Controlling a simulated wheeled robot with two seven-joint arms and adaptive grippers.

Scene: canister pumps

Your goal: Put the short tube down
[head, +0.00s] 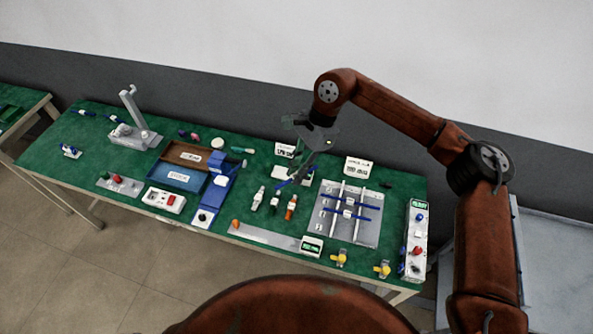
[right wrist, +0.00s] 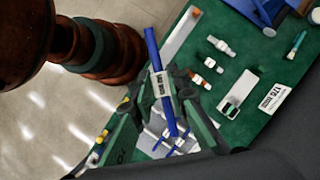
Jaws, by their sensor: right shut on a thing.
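My right gripper (head: 306,172) hangs above the green table and is shut on a blue tube (head: 287,183). In the right wrist view the gripper (right wrist: 164,86) holds this blue tube (right wrist: 151,45) around its middle, where a white printed label (right wrist: 160,84) shows. The tube is clear of the table in the head view. To the right lies a grey board (head: 327,222) with two white rails (head: 334,211) and more blue tubes (head: 368,205) lying across them. The board is partly hidden behind the gripper in the right wrist view. My left gripper is not in view.
A flat metal bar with a display (head: 311,246) lies in front. Yellow-topped fittings (head: 340,258) sit at the front edge, a control panel (head: 416,240) at the right.

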